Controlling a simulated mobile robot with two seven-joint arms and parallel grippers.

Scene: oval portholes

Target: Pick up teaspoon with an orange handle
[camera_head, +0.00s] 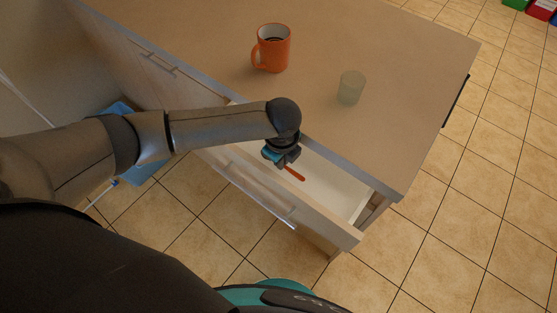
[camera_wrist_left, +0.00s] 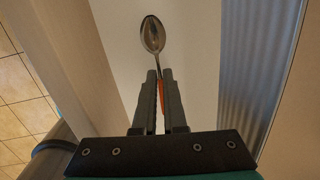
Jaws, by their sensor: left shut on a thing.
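The teaspoon has an orange handle and a metal bowl. Its orange handle (camera_head: 293,173) sticks out below my left gripper (camera_head: 285,162) in the head view. In the left wrist view, the fingers of my left gripper (camera_wrist_left: 159,76) are shut on the handle, and the shiny spoon bowl (camera_wrist_left: 152,35) points away beyond the fingertips. The gripper is at the open drawer (camera_head: 342,190), over its pale interior. I cannot tell whether the spoon touches the drawer floor. My right gripper is not in view.
An orange mug (camera_head: 272,48) and a translucent greenish cup (camera_head: 351,88) stand on the countertop (camera_head: 400,60). The countertop edge overhangs the back of the drawer. The drawer front (camera_head: 300,205) stands out over the tiled floor. Something blue (camera_head: 135,170) lies below my left arm.

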